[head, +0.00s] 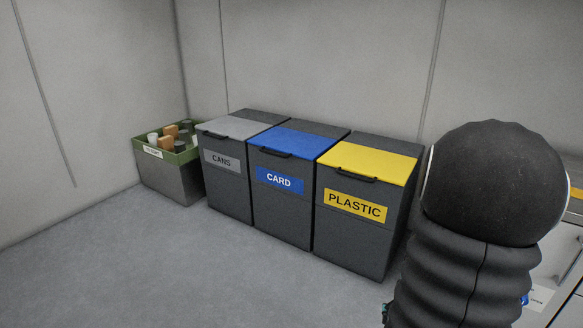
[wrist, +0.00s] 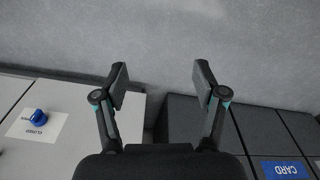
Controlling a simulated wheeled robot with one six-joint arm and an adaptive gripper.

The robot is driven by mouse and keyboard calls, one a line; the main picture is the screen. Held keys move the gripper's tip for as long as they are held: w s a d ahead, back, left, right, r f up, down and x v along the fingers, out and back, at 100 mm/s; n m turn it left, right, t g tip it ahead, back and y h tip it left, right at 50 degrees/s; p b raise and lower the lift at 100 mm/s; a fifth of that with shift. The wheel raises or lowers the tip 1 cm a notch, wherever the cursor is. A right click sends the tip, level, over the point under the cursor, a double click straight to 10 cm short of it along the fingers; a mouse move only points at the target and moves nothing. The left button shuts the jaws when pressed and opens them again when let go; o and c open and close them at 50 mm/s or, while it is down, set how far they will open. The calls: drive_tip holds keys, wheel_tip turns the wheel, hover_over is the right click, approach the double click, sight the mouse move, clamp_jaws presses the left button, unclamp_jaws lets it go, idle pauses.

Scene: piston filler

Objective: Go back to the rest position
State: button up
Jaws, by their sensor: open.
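My gripper (wrist: 160,83) is open and empty in the wrist view, its two dark fingers spread apart with grey wall or floor behind them. In the head view my dark, ribbed arm fills the right side, and the gripper's fingers do not show there.
Three dark bins stand against the wall: cans (head: 229,171), card (head: 281,200) and plastic (head: 352,232), lids shut. A green-rimmed box (head: 172,182) with items stands left of them. A light cabinet with a blue knob (wrist: 39,118) is nearby. The floor in front is clear.

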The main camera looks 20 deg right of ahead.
drive_tip(key=s+a+r+n+t+p, duration=0.1)
drive_tip(key=a+r+n+t+p, duration=0.4)
drive_tip(key=a+r, duration=2.2)
wheel_tip(320, 180, up, 3)
drive_tip(key=n+p, duration=0.1)
drive_tip(key=n, duration=0.2)
drive_tip(key=shift+s+a+y, duration=0.3)
drive_tip(key=shift+s+a, duration=0.05)
drive_tip(key=shift+a, duration=0.05)
